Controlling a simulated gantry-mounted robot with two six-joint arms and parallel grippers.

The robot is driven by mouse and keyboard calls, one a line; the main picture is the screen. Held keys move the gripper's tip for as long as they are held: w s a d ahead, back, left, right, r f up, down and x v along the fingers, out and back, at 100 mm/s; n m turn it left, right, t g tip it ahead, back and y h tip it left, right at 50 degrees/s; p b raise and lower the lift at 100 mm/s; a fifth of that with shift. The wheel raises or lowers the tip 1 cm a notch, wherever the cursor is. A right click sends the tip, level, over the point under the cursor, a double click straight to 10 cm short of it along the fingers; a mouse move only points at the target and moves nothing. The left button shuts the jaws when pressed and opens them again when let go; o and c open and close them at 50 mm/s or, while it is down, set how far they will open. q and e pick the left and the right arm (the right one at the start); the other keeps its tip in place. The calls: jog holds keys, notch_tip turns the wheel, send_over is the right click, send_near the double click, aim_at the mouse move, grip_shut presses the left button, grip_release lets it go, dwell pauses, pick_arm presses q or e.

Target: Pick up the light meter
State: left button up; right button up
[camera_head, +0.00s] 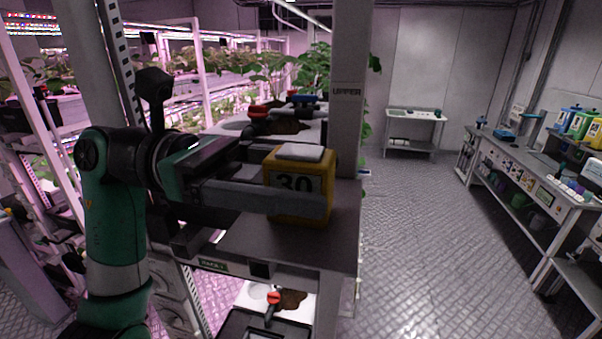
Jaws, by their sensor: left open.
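The light meter (283,182) is a yellow box with a dark "30" on its front and a pale block on top. It stands upright on the dark shelf (268,240) beside the post marked "UPPER". My left gripper (300,186) reaches in from the left and is open. One long grey finger crosses in front of the meter's lower part. The other finger goes behind the meter, and its tip is hidden. I cannot tell whether either finger touches the meter. My right gripper is not in view.
Red-handled tools (258,111) lie on a white tray behind. A lower shelf holds another red-tipped tool (274,298). Plant racks fill the left. A workbench (545,180) stands far right, with open floor between.

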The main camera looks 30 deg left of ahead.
aim_at(301, 150)
pick_arm(q)
grip_shut()
dwell(0.4)
jog(key=shift+r, duration=0.1)
notch_tip(301, 150, up, 3)
jog(key=s+a+r+b, duration=0.1)
jog(key=s+a+r, duration=0.1)
jog(key=s+r, duration=0.3)
jog(key=s+a+r+b, duration=0.1)
jog(key=s+r, duration=0.3)
jog(key=s, duration=0.4)
jog(key=shift+a+r, duration=0.4)
jog(key=shift+a, duration=0.5)
